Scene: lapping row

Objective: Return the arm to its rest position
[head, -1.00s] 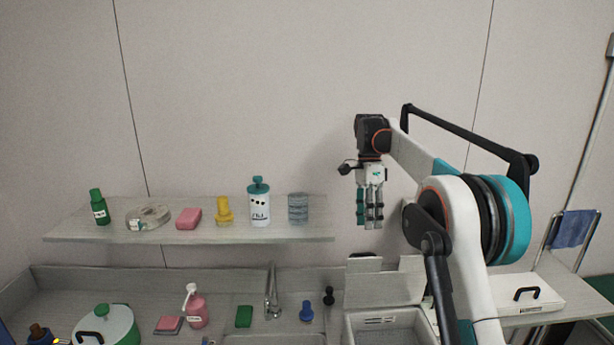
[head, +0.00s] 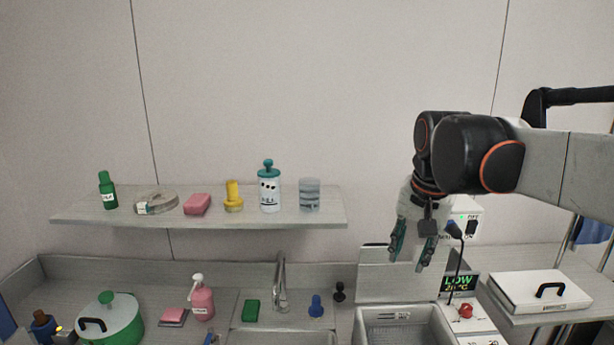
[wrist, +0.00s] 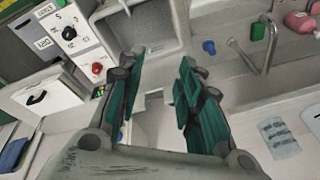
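My gripper (head: 411,247) hangs from my arm at the right of the head view, in front of the wall and above the grey basin (head: 366,312). Its fingers point down and stand apart with nothing between them. In the wrist view the green-padded fingers (wrist: 158,95) are spread, and the gap between them shows only the bench and a pale surface. The gripper touches nothing that I can see.
A wall shelf (head: 90,218) to the left carries bottles, a pink block and a glass. A control box with a LOW display (head: 459,283) stands close behind the gripper. A white lidded case (head: 540,291) lies at right. The wall above the shelf is clear.

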